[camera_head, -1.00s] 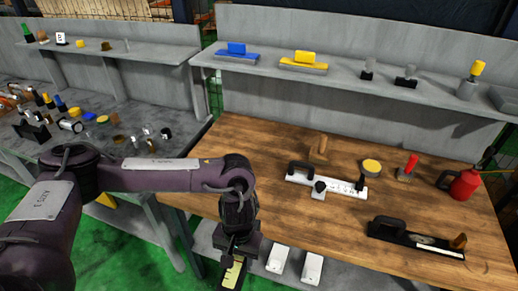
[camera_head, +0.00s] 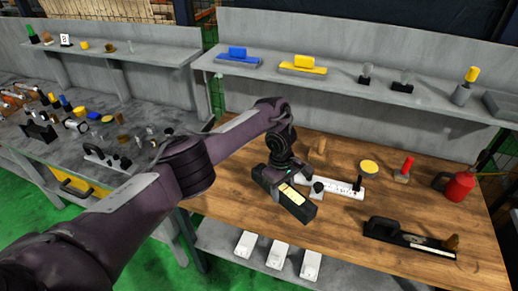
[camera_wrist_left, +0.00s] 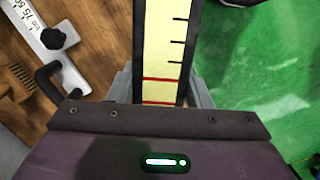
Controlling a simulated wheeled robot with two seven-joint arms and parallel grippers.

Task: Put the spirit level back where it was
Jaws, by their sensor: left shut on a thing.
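The spirit level, as I take it, is a dark bar with a yellow, marked face (camera_head: 293,194). My left gripper (camera_head: 287,180) is shut on it near the front edge of the wooden table (camera_head: 420,205). In the left wrist view the yellow face with black ticks and red lines (camera_wrist_left: 162,50) runs between the fingers (camera_wrist_left: 160,92). Wood shows to its left and green floor to its right. I cannot tell whether the bar touches the table. My right gripper is not in view.
A white scale with a black handle (camera_head: 343,187) lies just behind the held bar. A black plane (camera_head: 405,238), red can (camera_head: 459,187) and yellow disc (camera_head: 369,167) are to the right. The grey shelf (camera_head: 340,88) runs behind. The table's front middle looks clear.

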